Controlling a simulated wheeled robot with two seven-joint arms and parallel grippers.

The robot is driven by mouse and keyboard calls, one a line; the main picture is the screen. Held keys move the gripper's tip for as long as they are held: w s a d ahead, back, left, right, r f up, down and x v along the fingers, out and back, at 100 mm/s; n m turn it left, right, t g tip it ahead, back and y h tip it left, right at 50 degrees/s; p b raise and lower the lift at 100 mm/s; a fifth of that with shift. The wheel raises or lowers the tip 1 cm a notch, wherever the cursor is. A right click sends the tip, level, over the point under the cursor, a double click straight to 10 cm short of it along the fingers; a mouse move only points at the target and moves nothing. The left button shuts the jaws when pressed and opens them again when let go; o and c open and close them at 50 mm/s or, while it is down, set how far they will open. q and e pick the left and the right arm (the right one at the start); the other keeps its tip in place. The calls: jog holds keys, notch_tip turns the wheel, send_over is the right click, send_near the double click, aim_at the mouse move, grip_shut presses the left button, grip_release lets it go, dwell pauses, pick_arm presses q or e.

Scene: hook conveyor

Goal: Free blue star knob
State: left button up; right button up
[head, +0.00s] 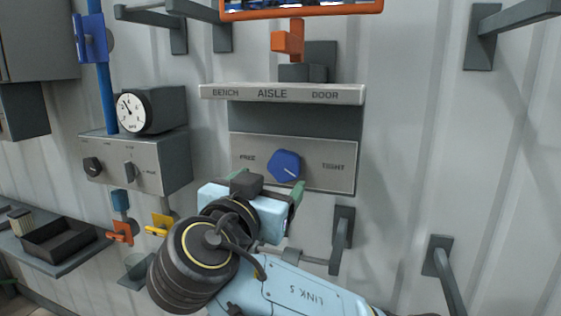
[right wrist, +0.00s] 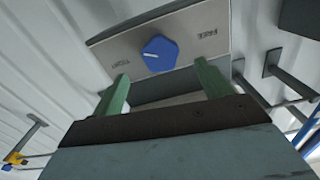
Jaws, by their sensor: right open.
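The blue star knob (head: 285,166) sits on a grey panel (head: 330,178) marked FREE at left and TIGHT at right. Its white line points to the lower right, towards the TIGHT side. My right gripper (head: 256,187) is below and a little left of the knob in the head view, partly hidden by its own wrist. In the right wrist view, where the panel appears upside down, the knob (right wrist: 160,53) shows between and beyond the two green fingers (right wrist: 162,70). The fingers are apart and nothing is between them. My left gripper is not in view.
A ledge (head: 282,94) marked BENCH, AISLE and DOOR juts out above the panel. A gauge (head: 132,112) and a grey switch box (head: 135,165) are at left. Wall brackets (head: 341,235) stick out at lower right. A dark tray (head: 58,237) is on a shelf at far left.

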aim_at(283, 169)
jog(key=p+x, duration=0.2)
jog(key=x, duration=0.4)
jog(key=shift+w, duration=0.25)
jog(key=c, duration=1)
